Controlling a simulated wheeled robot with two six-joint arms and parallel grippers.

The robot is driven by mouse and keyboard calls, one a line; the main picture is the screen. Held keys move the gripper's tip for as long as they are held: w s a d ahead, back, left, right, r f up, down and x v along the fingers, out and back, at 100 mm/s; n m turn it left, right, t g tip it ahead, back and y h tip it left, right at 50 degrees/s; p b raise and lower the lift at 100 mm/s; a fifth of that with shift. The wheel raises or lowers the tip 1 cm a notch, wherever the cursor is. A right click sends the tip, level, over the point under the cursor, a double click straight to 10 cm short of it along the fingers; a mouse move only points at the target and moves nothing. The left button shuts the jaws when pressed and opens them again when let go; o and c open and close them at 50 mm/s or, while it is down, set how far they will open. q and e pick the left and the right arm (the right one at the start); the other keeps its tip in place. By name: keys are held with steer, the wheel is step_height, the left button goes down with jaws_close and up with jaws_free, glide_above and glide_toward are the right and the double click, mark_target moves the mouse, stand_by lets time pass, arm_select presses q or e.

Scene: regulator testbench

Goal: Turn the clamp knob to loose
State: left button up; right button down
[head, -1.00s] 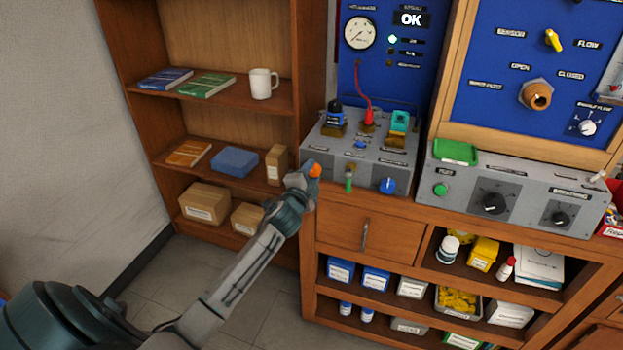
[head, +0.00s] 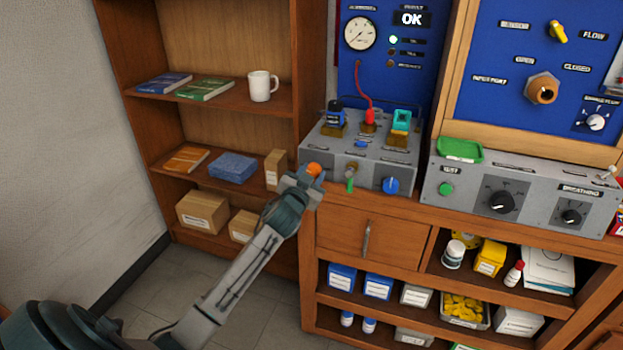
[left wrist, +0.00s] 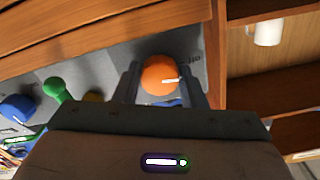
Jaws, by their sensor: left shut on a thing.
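The orange clamp knob (head: 314,170) is at the front left of the grey test box (head: 336,160). My left gripper (head: 309,176) is at the knob. Its two fingers (left wrist: 164,84) stand on either side of the knob and are shut on it. In the head view the gripper hides part of the knob and the box's left front edge. My right gripper is not in view.
A green lever (head: 350,185) and a blue knob (head: 391,185) are on the box front, right of my gripper. A wooden shelf (head: 215,103) with a white mug (head: 262,86) stands to the left. A drawer (head: 345,236) is below the box.

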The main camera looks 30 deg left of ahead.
arm_select(q)
steer(key=shift+n+b, duration=0.35)
steer(key=shift+n, duration=0.55)
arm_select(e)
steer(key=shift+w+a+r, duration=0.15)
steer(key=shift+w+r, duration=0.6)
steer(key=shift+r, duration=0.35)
arm_select(q)
steer(key=o, duration=1)
steer(key=shift+s+d+f, duration=0.1)
steer(key=shift+s+d, duration=0.05)
steer(key=shift+s, duration=0.3)
steer(key=b+v, duration=0.1)
steer(key=v, duration=0.9)
steer(key=shift+b, duration=0.3)
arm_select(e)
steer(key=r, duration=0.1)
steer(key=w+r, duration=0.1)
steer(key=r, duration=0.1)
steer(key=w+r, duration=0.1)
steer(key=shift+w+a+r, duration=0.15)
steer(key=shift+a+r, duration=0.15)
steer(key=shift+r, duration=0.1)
